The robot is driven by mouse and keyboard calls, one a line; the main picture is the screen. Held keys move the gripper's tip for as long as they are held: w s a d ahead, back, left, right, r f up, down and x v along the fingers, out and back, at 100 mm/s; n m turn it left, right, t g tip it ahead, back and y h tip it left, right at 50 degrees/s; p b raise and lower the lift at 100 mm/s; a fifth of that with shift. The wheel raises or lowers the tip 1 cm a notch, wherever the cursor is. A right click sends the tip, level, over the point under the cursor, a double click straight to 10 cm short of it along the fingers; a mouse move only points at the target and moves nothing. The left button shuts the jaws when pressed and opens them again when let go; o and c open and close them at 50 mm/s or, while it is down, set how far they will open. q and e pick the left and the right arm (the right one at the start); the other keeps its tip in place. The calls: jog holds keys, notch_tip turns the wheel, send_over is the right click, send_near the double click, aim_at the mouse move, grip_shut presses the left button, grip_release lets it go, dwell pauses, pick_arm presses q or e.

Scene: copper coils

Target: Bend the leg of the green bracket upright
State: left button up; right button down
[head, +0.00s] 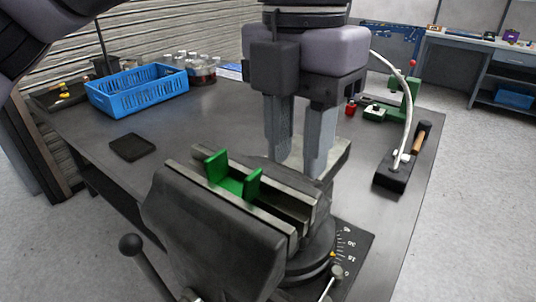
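The green bracket (232,185) sits between the jaws of the dark vise (215,218) in the head view. A taller green plate stands up at its left end and a shorter one at its right end, with a low flat part between. The jaws hide its lower part. My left gripper (300,165) points down behind and right of the bracket, apart from it in the picture. Its two grey fingers are apart, with nothing visible between them. My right gripper is not in view.
The vise handle (131,244) sticks out at front left. A blue basket (137,88), jars (201,70) and a black pad (132,147) are on the bench. A green tool (411,100) and a hammer (421,136) are at right. The bench left of the vise is mostly clear.

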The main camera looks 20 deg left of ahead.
aim_at(254, 173)
pick_arm(q)
jog(key=shift+w+a+f+n+t+y+p, duration=0.1)
jog(key=shift+w+a+f+n+t+y, duration=0.25)
jog(key=shift+a+f, duration=0.55)
jog(key=shift+w+a+f+n+t+y+p, duration=0.15)
jog(key=shift+w+a+f+y, duration=0.3)
jog(key=shift+a+f, duration=0.45)
jog(key=shift+w+a+f+n+t+y+p, duration=0.1)
jog(key=shift+w+a+f+t+y, duration=0.3)
jog(key=shift+a+f, duration=0.5)
jog(key=shift+s+d+f, duration=0.15)
grip_shut()
